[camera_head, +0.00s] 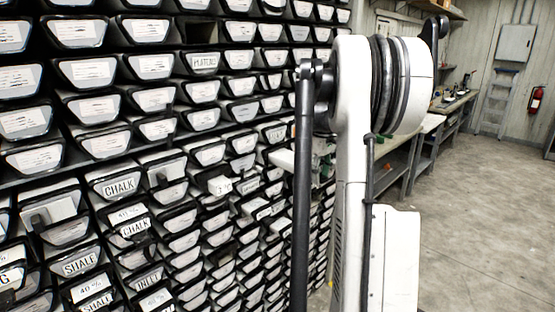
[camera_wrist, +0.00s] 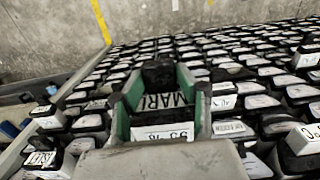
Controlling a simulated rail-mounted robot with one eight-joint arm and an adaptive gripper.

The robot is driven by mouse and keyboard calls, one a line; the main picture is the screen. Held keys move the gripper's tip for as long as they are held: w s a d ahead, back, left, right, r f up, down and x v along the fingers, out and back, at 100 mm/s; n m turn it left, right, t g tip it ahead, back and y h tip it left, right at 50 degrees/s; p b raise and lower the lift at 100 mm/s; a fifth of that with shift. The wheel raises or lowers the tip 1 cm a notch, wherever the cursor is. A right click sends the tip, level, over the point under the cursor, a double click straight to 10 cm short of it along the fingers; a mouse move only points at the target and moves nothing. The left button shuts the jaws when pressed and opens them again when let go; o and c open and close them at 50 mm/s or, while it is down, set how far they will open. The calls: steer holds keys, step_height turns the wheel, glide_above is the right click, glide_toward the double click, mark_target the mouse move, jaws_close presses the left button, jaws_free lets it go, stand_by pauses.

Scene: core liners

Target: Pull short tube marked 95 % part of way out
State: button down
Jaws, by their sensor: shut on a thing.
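In the wrist view, my gripper (camera_wrist: 160,88) has its two green-lined fingers on either side of a short dark tube. The tube (camera_wrist: 161,132) has a white end label with a number and a percent sign, seen upside down and too blurred to read surely. A second label reading MARL lies on the tube behind it. The fingers are shut on the tube. A black block stands at the tube's far end. In the head view my arm blocks the view, and I cannot make out my gripper or this tube.
A tall rack of labelled tubes (camera_head: 150,66) fills the left of the head view, with some ends marked CHALK, SHALE and INLET. Neighbouring tubes (camera_wrist: 230,128) sit close beside my gripper. A workbench (camera_head: 425,125) stands behind. The concrete floor (camera_head: 480,220) at right is clear.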

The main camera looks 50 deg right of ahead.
steer(key=shift+s+a, duration=0.1)
steer(key=shift+s, duration=1.65)
steer(key=c, duration=1.2)
jaws_free()
steer(key=shift+o, duration=0.2)
step_height(320, 180, up, 12)
